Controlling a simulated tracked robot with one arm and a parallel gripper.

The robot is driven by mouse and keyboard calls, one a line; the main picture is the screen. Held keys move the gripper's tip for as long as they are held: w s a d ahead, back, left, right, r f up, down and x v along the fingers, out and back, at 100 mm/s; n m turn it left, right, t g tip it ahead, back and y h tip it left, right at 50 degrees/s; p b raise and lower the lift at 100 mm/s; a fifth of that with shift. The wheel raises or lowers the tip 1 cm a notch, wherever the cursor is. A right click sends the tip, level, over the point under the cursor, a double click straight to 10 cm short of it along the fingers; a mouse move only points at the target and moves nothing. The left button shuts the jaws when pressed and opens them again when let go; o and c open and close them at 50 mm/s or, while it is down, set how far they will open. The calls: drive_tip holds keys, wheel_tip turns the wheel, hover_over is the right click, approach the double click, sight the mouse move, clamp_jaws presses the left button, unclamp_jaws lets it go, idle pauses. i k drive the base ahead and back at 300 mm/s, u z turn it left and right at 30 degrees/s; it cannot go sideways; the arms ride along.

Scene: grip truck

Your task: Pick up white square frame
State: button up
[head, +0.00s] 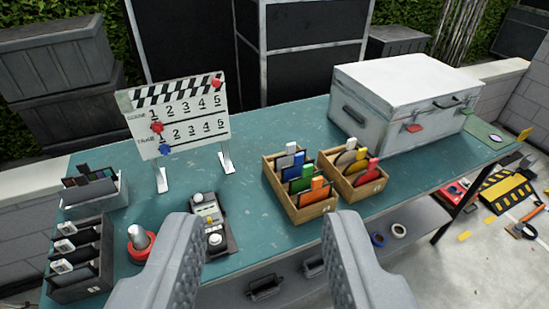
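My gripper (268,238) is open and empty, its two grey fingers wide apart at the bottom of the view, in front of the teal table. Two wooden boxes stand on the table beyond the fingers. The left wooden box (317,209) holds several upright square frames with coloured tabs. A frame with a white tab (291,148) stands at its back, mostly hidden by the frames in front. The right wooden box (369,194) holds more frames, including another white-tabbed one (351,143) at the back. I cannot tell which of these is the white square frame.
A clapperboard (180,116) stands at the back left of the teal table (245,165). A large white case (408,95) stands at the back right. A black organiser (80,262), a red-based knob (140,243) and a handheld device (211,222) are at the left.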

sight(280, 161)
drive_tip(key=u, duration=0.35)
drive_tip(key=i, duration=1.6)
drive_tip(key=z, duration=0.25)
